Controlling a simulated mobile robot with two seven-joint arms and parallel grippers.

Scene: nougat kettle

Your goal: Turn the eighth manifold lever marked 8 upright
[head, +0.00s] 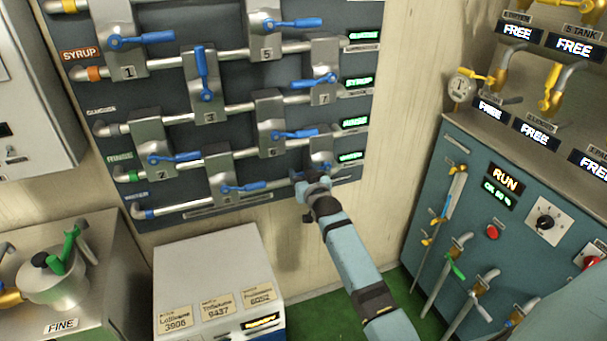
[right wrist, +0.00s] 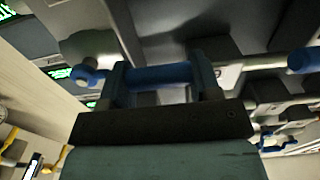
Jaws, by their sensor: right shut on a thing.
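The manifold panel (head: 240,130) has several grey valve blocks with blue levers. The eighth block (head: 320,148) is at its lower right, and its number is hard to make out. My right gripper (head: 312,178) is at this block, shut on its blue lever, and hides most of the lever in the head view. In the right wrist view the blue lever (right wrist: 155,76) lies across between the two fingers of my right gripper (right wrist: 162,85), roughly level in that picture. My left gripper is not in view.
Lever 3 (head: 203,75) stands upright; the other visible levers, like lever 6 (head: 295,135), lie near level. A white box (head: 210,270) stands below the panel. A teal cabinet (head: 480,210) with handles is at the right. Green floor shows between.

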